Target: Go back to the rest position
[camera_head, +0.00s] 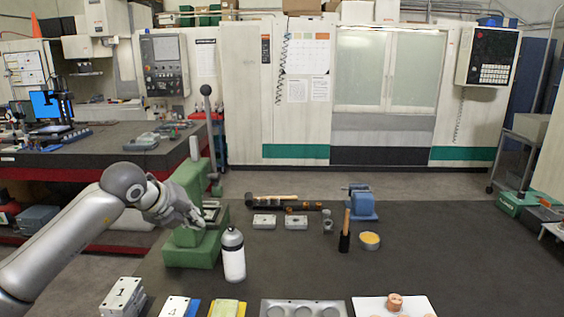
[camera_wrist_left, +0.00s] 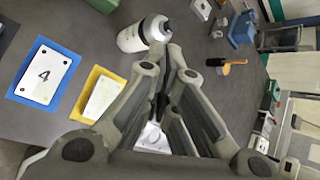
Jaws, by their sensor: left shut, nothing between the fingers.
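My left arm reaches in from the left in the head view, and its gripper (camera_head: 188,212) is beside the green press (camera_head: 192,250), over the table's left side. In the left wrist view the gripper (camera_wrist_left: 172,50) has its fingers together, with nothing seen between them. My right gripper is in neither view.
Numbered blocks (camera_head: 122,297), a grey mould tray (camera_head: 303,307) and a white plate (camera_head: 420,308) line the front edge. The right side is clear.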

